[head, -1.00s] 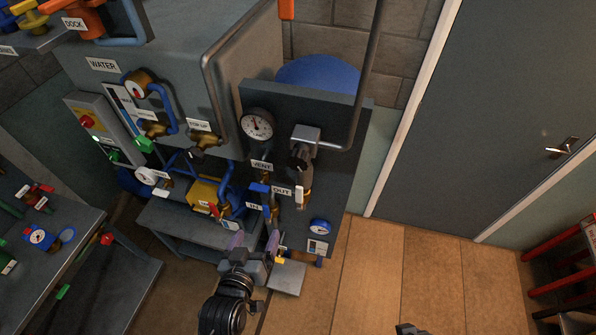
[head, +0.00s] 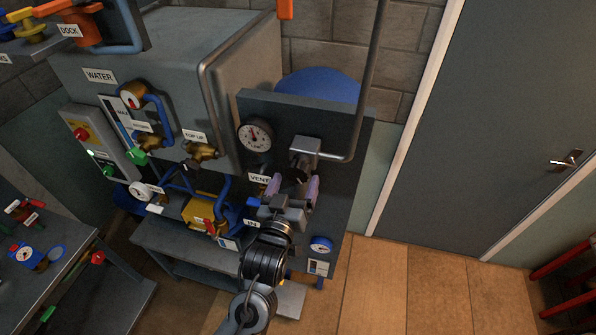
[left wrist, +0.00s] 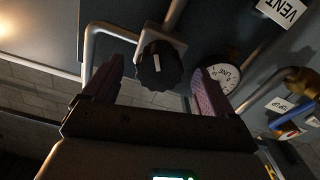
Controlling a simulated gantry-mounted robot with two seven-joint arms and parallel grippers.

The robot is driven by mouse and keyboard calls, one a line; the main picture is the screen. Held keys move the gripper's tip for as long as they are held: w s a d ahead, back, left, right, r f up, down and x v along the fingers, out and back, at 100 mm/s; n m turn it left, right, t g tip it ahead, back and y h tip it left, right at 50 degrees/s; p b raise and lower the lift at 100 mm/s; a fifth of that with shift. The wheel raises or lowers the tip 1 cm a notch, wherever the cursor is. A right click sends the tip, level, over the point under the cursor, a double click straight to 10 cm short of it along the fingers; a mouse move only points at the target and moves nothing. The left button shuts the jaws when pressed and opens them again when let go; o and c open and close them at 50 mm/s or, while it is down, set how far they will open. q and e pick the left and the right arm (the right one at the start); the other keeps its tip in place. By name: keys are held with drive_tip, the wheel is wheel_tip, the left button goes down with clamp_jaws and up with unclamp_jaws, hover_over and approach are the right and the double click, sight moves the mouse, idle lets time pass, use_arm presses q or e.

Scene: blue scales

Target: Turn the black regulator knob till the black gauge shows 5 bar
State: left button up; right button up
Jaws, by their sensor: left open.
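The black regulator knob (left wrist: 160,68) has a white mark and sits below a grey pipe fitting. In the head view the knob (head: 297,177) is partly hidden by my left gripper (head: 290,187). In the left wrist view my left gripper (left wrist: 155,85) is open, with its purple-padded fingers on either side of the knob and visible space at both sides. I cannot tell whether the fingers reach its depth. The black-rimmed gauge (head: 255,135) is on the grey panel, up and left of the knob; its face (left wrist: 222,72) reads LINE. Its exact reading is too small to tell. My right gripper is out of view.
The grey panel (head: 345,185) carries VENT and IN labels and a small blue gauge (head: 321,244) low down. A grey pipe (head: 372,80) rises from the regulator. Valves and blue hoses crowd the left.

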sight(297, 178)
use_arm(q)
drive_tip(key=shift+x, duration=1.75)
